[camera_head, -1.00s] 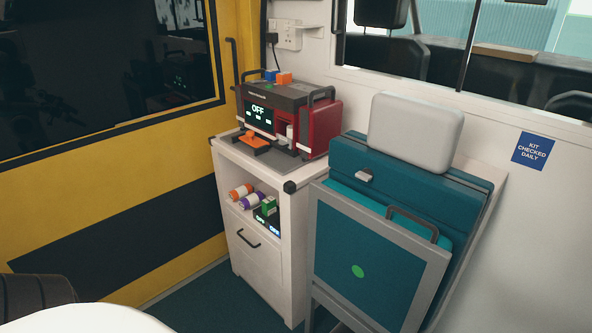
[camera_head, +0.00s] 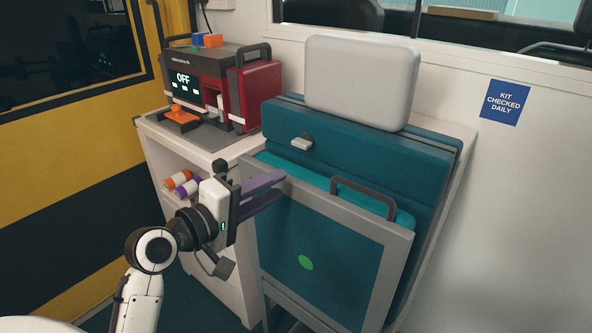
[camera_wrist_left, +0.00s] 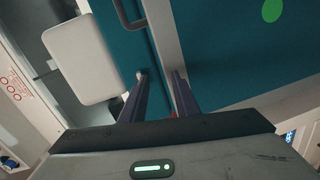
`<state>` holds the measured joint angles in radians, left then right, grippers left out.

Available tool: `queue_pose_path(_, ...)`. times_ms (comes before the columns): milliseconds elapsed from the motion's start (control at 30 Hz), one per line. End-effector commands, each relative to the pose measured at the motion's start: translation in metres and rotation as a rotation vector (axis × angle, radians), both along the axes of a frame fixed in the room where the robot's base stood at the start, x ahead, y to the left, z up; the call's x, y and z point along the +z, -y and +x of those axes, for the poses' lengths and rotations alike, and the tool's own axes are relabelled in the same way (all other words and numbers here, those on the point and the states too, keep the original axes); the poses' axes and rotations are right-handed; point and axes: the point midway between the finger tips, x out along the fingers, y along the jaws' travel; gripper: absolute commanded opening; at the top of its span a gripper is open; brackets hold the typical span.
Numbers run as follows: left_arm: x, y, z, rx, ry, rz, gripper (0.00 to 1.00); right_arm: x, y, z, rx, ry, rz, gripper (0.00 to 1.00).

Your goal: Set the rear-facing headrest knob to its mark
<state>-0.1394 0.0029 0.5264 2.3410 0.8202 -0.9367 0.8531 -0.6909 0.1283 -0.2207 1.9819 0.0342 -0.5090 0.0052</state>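The small grey headrest knob (camera_head: 302,142) sits on the upper front of the teal seat back (camera_head: 360,150), below the pale headrest (camera_head: 362,82). No mark for it can be made out. My left gripper (camera_head: 280,186) is open and empty, below and left of the knob, in front of the grey-framed folded seat panel (camera_head: 330,250). In the left wrist view, my gripper's two fingers (camera_wrist_left: 160,75) stand apart, pointing towards the seat. The headrest (camera_wrist_left: 84,58) shows there at left; I cannot clearly identify the knob there. My right gripper is not in view.
A white cabinet (camera_head: 212,150) stands left of the seat with a red device reading OFF (camera_head: 200,85) on top. A dark handle (camera_head: 362,195) rises at the folded panel's top. The wall (camera_head: 520,200) at right is bare except for a blue sign (camera_head: 503,102).

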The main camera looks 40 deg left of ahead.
Motion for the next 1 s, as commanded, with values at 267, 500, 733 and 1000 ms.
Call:
queue_pose_path(267, 0.041, -0.018, 0.015, 0.035, 0.111, -0.173, 0.28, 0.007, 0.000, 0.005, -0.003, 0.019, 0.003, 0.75)
queue_pose_path(500, 0.040, -0.015, 0.060, 0.035, 0.110, -0.169, 0.28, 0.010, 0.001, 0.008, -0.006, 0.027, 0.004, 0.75)
queue_pose_path(733, 0.039, -0.012, 0.092, 0.035, 0.106, -0.167, 0.28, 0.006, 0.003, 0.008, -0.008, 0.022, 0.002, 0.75)
queue_pose_path(1000, 0.038, -0.011, 0.101, 0.035, 0.105, -0.165, 0.28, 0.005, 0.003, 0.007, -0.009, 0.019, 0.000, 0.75)
